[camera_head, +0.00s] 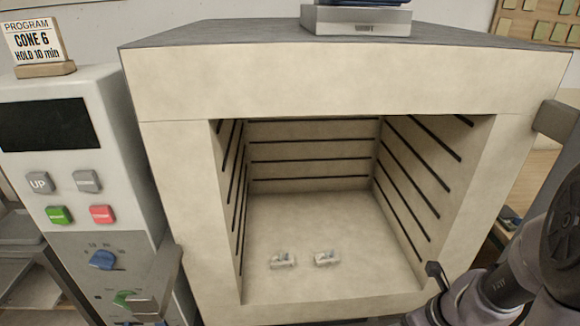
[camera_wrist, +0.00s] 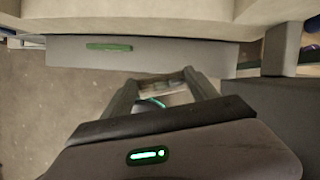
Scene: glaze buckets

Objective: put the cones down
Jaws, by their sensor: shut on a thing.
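Two small whitish cone packs, the left one (camera_head: 283,260) and the right one (camera_head: 327,258), sit side by side on the kiln floor, with a gap between them. My gripper (camera_wrist: 160,86) shows in the wrist view, outside and below the kiln's front edge. Its two dark fingers are shut on a small pale thing (camera_wrist: 158,88), partly hidden by the gripper body. I cannot tell for sure whether this is another cone pack. In the head view my arm enters at the lower right, and the fingertips cannot be made out there.
The kiln (camera_head: 340,85) stands open, with dark grooves along its inner walls and clear floor around the packs. A control panel (camera_head: 85,180) stands at left, topped by a sign (camera_head: 35,42) reading "CONE 6, HOLD 10 min". A grey box (camera_head: 356,22) sits on the kiln top.

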